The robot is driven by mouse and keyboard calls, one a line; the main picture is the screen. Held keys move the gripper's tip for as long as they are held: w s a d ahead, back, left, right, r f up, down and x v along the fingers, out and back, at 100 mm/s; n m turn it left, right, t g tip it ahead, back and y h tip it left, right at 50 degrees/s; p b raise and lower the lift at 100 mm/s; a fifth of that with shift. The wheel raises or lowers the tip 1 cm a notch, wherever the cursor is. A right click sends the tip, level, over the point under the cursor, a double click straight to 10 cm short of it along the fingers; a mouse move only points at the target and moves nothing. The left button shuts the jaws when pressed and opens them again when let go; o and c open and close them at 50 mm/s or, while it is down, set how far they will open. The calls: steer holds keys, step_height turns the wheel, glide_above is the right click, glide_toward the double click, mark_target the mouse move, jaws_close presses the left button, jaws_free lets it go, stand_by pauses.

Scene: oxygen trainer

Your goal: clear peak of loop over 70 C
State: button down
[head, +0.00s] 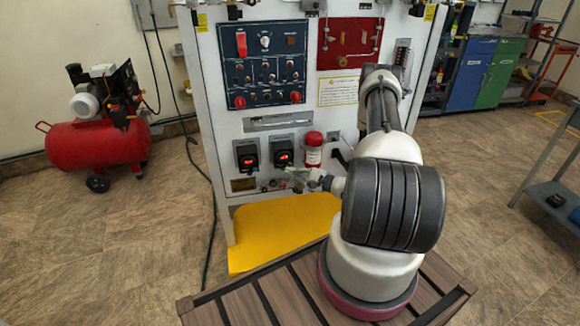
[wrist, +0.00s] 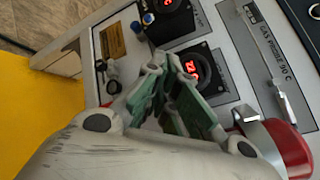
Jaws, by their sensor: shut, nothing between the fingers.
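Two black digital meters with red digits sit low on the white trainer panel: a left meter (head: 247,157) and a right meter (head: 283,152). In the wrist view, the right meter (wrist: 193,67) shows red digits, turned on their side and too small to read surely. The left meter (wrist: 170,12) is partly cut off at the top edge. Two small blue buttons (wrist: 143,24) sit beside the left meter. My gripper (head: 294,172) is shut and empty, just below and in front of the right meter. In the wrist view, my gripper (wrist: 168,68) with green finger pads covers part of the panel. Contact cannot be told.
A red-capped cylinder (head: 313,149) stands right of the meters, close to my gripper. A switch panel (head: 264,64) and a red board (head: 349,42) are above. A red compressor (head: 97,145) stands left, with open floor between.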

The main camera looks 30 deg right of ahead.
steer(key=shift+w+d, duration=0.15)
steer(key=shift+w, duration=0.4)
steer(key=shift+w, duration=0.1)
stand_by(1.0)
steer(key=shift+w+d, duration=0.1)
steer(key=shift+w, duration=0.2)
steer(key=shift+w+d, duration=0.1)
steer(key=shift+w, duration=0.2)
stand_by(1.0)
steer(key=shift+s+a, duration=0.2)
steer(key=shift+s, duration=0.5)
steer(key=shift+w, duration=0.1)
steer(key=shift+w+d, duration=0.1)
steer(key=shift+w, duration=0.2)
